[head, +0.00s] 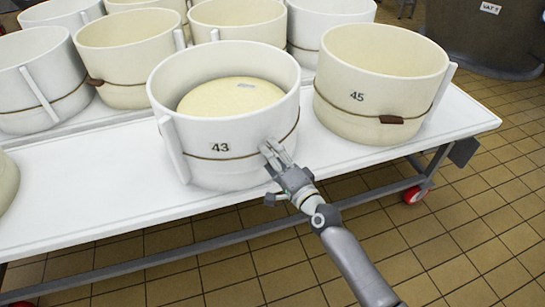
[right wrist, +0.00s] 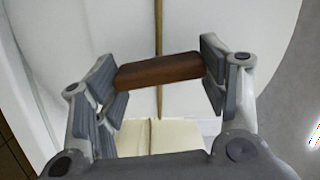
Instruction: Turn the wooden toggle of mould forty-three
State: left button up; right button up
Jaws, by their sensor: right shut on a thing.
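Mould 43 (head: 215,165) is a white round tub near the table's front edge, with a pale cheese inside. A thin brown cord (head: 205,156) runs around it. My right gripper (head: 272,150) is at its front right wall. In the right wrist view the brown wooden toggle (right wrist: 160,71) lies between the pads of the right gripper (right wrist: 158,74), which is shut on its two ends. The toggle sits across the cord (right wrist: 158,25), slightly tilted. In the head view the gripper hides it. My left gripper is not in view.
Mould 45 (head: 375,75), with its own toggle (head: 391,119) along its cord, stands close on the right. Several more moulds stand behind and to the left. The white table (head: 85,190) has bare room front left. A dark vat (head: 485,35) stands back right.

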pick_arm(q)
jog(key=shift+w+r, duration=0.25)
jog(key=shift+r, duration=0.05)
pick_arm(e)
jog(key=shift+f+m, duration=0.15)
jog(key=shift+m, duration=0.95)
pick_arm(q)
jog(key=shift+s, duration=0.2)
pick_arm(e)
jog(key=o, duration=1)
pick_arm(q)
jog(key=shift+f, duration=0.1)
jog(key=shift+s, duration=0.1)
pick_arm(e)
jog(key=v, duration=1.2)
